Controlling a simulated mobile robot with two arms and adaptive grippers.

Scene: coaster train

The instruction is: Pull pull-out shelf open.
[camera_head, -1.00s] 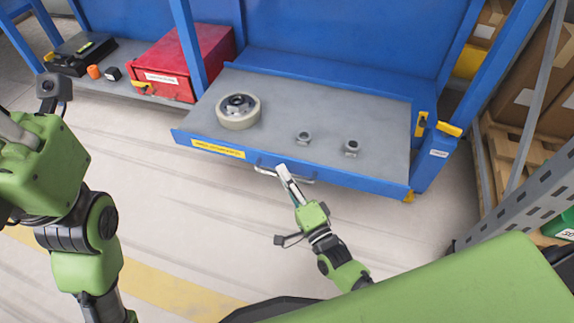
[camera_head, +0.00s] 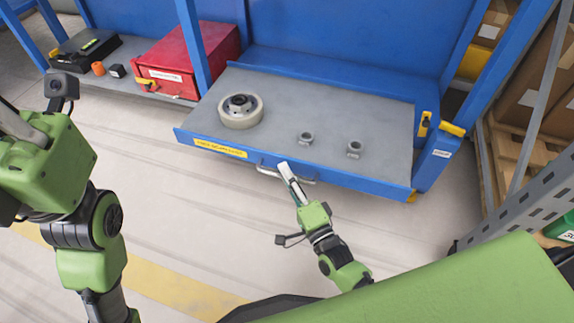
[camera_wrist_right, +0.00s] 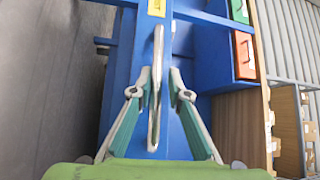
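The pull-out shelf (camera_head: 350,110) is a grey board with a blue front edge and a yellow label, and it juts out a little past the blue rack posts. Its metal handle (camera_head: 304,181) is a bar loop on the front edge; it also shows edge-on in the right wrist view (camera_wrist_right: 156,105).
A wheel (camera_head: 241,118) and two small metal parts (camera_head: 306,138) (camera_head: 354,149) stand on the shelf. A red box (camera_head: 190,62) sits on the rack to the left. Boxes and a grey perforated rail (camera_head: 520,205) are at the right. The floor in front is clear.

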